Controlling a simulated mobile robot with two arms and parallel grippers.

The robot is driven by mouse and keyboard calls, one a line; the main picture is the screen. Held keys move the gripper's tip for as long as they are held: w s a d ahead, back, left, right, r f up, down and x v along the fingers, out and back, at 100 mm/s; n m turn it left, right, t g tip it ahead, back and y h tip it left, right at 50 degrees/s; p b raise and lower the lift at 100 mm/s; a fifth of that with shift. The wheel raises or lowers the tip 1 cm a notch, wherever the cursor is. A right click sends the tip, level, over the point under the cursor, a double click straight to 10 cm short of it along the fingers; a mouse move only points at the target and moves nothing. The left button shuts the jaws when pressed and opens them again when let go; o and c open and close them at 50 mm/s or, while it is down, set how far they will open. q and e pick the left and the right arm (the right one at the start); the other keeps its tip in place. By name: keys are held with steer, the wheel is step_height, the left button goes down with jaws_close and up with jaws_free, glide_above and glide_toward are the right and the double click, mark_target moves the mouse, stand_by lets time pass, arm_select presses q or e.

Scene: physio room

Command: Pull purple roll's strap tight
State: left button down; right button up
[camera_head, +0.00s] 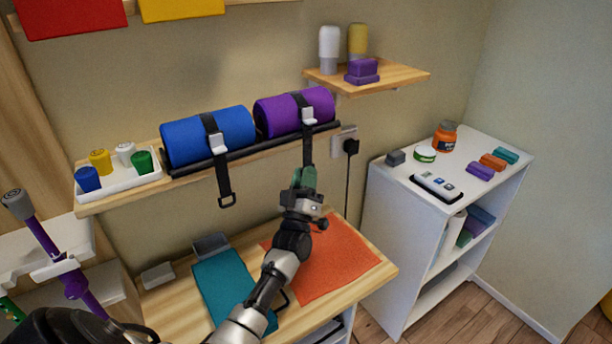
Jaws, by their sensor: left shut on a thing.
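The purple roll (281,115) lies on the wooden wall shelf, to the right of the blue roll (190,141). A black strap (308,148) with a pale buckle (309,115) goes around the purple roll, and its tail hangs down over the shelf's front. My left gripper (304,179), with green fingers, is at the lower end of this tail and shut on it. The fingers hide the tail's end. The blue roll's strap (222,180) hangs free with a ring at its end. My right gripper is not in view.
A white tray (118,186) with several coloured cups stands at the shelf's left. Below is a wooden table with a teal mat (226,289) and an orange mat (340,257). A socket with a black plug (351,147) is right of the strap. A white cabinet (395,230) stands at right.

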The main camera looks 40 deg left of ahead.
arm_select(q)
steer(key=shift+a+f, duration=0.15)
steer(key=shift+f, duration=0.35)
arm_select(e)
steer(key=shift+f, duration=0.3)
arm_select(q)
steer(key=c, duration=1.3)
jaws_free()
steer(key=shift+c, duration=0.2)
steer(key=shift+o, duration=0.9)
steer(key=shift+a, duration=0.25)
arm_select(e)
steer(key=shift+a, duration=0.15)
arm_select(q)
steer(key=shift+s+d, duration=0.1)
steer(key=shift+d, duration=0.1)
steer(key=b+v, duration=0.3)
steer(key=v, duration=0.7)
steer(key=shift+s+f, duration=0.2)
steer(key=shift+s, duration=0.05)
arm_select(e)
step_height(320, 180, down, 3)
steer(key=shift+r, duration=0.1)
arm_select(q)
steer(key=shift+d, duration=0.1)
